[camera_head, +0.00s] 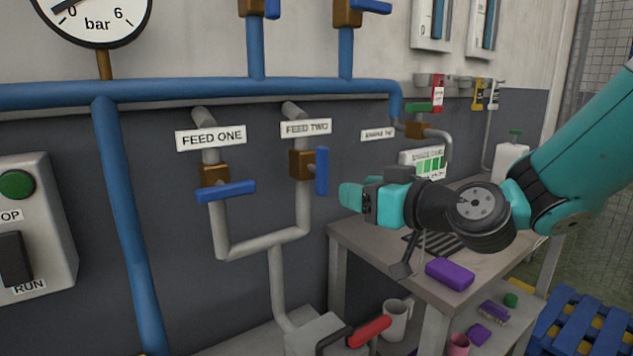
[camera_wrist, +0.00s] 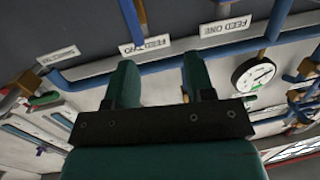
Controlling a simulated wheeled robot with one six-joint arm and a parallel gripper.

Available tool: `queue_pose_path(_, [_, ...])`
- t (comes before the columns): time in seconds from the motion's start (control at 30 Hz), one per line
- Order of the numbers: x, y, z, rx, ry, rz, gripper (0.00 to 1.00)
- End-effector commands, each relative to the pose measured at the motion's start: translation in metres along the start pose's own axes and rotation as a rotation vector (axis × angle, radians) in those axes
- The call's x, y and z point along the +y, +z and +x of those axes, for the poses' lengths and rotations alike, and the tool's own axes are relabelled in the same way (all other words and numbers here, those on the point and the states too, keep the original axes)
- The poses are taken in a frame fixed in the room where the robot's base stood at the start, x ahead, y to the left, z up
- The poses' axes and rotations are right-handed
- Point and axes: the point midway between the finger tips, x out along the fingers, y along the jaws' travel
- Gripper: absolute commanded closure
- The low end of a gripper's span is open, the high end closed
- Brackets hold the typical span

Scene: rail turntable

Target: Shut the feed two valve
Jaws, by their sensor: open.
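The feed two valve has a brown body (camera_head: 301,164) on a grey pipe under the "FEED TWO" sign (camera_head: 306,128). Its blue handle (camera_head: 321,171) stands upright, in line with the pipe. My gripper (camera_head: 353,197) is right of the handle in the head view, apparently apart from it; the depth gap is hard to judge. In the wrist view, turned upside down, my two fingers (camera_wrist: 160,75) are spread with nothing between them. The blue handle (camera_wrist: 131,20) shows beyond the fingertips, near the "FEED TWO" sign (camera_wrist: 145,46).
The feed one valve's blue handle (camera_head: 225,191) lies across its pipe at left. A workbench (camera_head: 375,245) with a purple block (camera_head: 450,273) stands below my gripper. A red-handled lever (camera_head: 369,331) is low in front. A blue pipe (camera_head: 200,90) runs above.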

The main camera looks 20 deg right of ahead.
Motion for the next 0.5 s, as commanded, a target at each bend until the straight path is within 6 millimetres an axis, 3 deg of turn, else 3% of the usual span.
queue_pose_path(0.03, [0.014,0.003,0.0,0.036,0.048,-0.004,0.51])
queue_pose_path(0.13, [0.029,-0.001,0.0,0.085,0.108,-0.016,0.51])
queue_pose_path(0.37, [0.034,-0.011,0.018,0.098,0.122,-0.019,0.51])
queue_pose_path(0.5, [0.036,-0.015,0.044,0.096,0.119,-0.02,0.51])
